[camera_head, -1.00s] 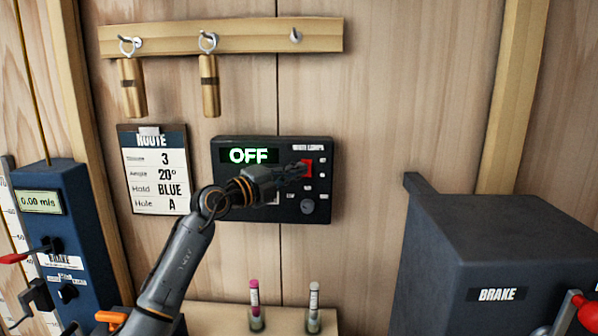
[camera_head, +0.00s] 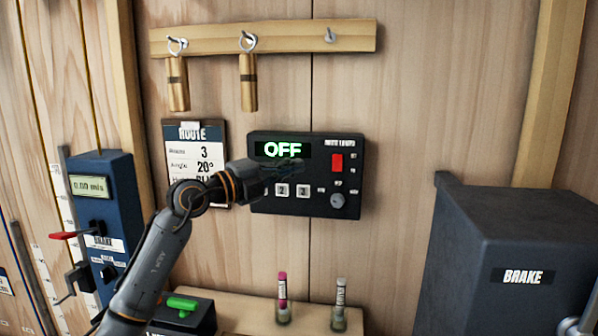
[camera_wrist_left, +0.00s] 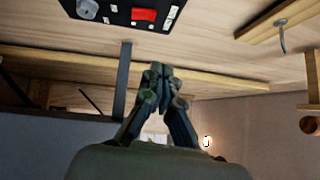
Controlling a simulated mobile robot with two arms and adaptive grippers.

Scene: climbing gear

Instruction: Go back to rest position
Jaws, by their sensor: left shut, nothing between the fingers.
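My left gripper (camera_head: 284,174) is in front of the black control panel (camera_head: 320,201) on the wooden wall, at its left part, below the lit OFF display (camera_head: 281,149). Its fingers are dark and hard to make out there. In the left wrist view the gripper (camera_wrist_left: 157,72) has its fingers together with nothing between them. The panel's red switch (camera_head: 337,163) is uncovered, to the right of the gripper; it also shows in the left wrist view (camera_wrist_left: 144,15). My left arm hides part of the route card (camera_head: 194,150). My right gripper is not in view.
A wooden rail (camera_head: 275,38) with hooks and two hanging brass cylinders (camera_head: 249,82) is above. A dark BRAKE box (camera_head: 500,260) stands at the right. A blue device (camera_head: 104,220) is at the left. Two small vials (camera_head: 283,300) stand on a shelf below.

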